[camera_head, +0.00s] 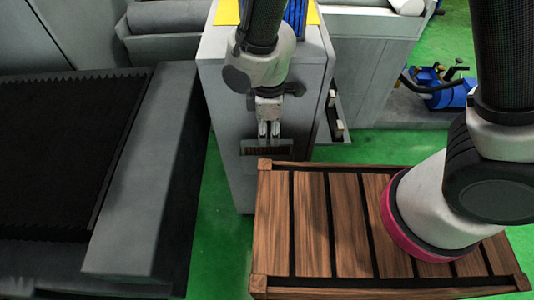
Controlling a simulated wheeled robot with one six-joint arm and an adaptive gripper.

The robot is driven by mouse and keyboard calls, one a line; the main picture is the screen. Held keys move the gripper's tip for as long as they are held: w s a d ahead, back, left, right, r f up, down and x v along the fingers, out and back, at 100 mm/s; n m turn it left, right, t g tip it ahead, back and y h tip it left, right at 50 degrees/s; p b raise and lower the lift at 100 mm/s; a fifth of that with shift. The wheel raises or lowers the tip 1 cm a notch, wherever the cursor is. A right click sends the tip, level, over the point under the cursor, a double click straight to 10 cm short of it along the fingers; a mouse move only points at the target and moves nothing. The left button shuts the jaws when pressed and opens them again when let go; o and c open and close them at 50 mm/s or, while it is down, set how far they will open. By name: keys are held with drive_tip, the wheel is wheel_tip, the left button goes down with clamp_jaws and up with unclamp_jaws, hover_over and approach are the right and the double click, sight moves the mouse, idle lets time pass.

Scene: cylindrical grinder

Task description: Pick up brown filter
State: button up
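A small brown filter (266,149) with a dark frame and a ribbed face shows in the head view, in front of the grey cabinet. My gripper (268,133) points down right at its upper edge. The two fingers look close together and overlap or nearly touch the filter's top. Whether they grip it is too small to tell. The filter's lower edge is close to the slatted wooden surface in the picture, but its depth is unclear.
The grey cabinet (228,140) carries a blue pleated piece (295,16) with yellow edging. A slatted wooden surface (310,215) lies below my arm. A grey machine with a black bellows cover (65,140) stands left. Blue equipment (450,95) is at the right on green floor.

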sight(249, 147)
drive_tip(key=f, duration=0.5)
drive_tip(key=shift+s+a, duration=0.15)
drive_tip(key=shift+s, duration=0.1)
drive_tip(key=shift+r, duration=0.1)
drive_tip(key=shift+c, duration=0.3)
clamp_jaws()
